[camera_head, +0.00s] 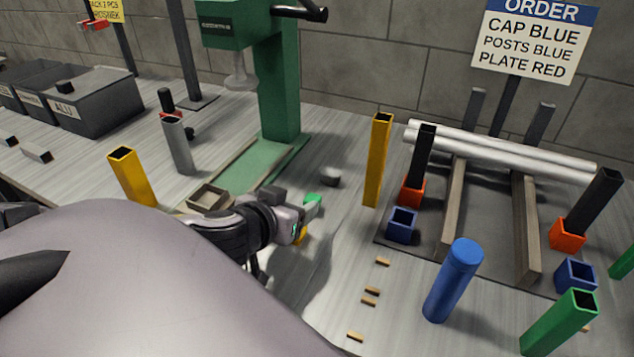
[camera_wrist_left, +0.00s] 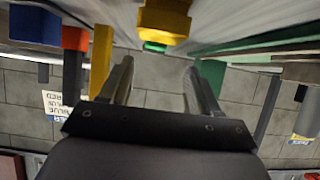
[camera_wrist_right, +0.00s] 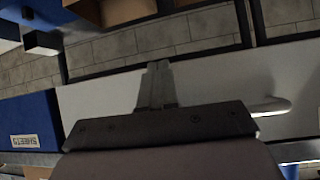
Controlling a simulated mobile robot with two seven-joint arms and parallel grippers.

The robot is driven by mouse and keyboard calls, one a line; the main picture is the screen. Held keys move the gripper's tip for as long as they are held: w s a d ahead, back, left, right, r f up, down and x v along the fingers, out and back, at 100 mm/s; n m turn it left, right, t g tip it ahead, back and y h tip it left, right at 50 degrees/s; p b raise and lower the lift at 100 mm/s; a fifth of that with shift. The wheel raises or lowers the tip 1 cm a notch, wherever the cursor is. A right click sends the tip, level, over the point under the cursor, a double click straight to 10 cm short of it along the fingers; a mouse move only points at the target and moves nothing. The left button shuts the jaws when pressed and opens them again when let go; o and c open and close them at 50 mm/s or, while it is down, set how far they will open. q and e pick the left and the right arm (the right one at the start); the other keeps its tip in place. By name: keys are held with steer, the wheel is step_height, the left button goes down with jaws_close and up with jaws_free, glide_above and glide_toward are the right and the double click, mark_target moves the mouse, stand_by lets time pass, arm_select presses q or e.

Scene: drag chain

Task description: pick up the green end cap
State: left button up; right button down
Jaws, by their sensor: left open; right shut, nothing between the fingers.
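The green end cap (camera_head: 313,199) lies on the bench, just beyond my left gripper (camera_head: 299,224), which partly hides it. In the left wrist view, a small part of the green end cap (camera_wrist_left: 155,46) shows behind a yellow cap (camera_wrist_left: 163,20). My left gripper (camera_wrist_left: 157,65) is open there, with nothing between its fingers, and both caps show past its tips. In the head view the yellow cap (camera_head: 302,235) is mostly hidden by the gripper. My right gripper (camera_wrist_right: 158,68) is shut and empty, away from the bench caps.
A grey cap (camera_head: 330,177) lies just behind the green one. A yellow post (camera_head: 378,160) stands to the right, and a green press (camera_head: 280,90) stands behind. A blue post (camera_head: 453,282) and small wooden pieces (camera_head: 371,291) are at the front right.

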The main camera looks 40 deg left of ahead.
mark_target(312, 199)
arm_select(q)
steer(key=shift+w+a+f+b, duration=0.2)
steer(key=shift+w+f+b, duration=0.25)
steer(key=shift+w+b, duration=0.15)
steer(key=shift+d+x, duration=0.2)
steer(key=shift+x, duration=1.05)
steer(key=shift+d+x, duration=0.2)
steer(key=shift+x, duration=1.05)
steer(key=c, duration=1.1)
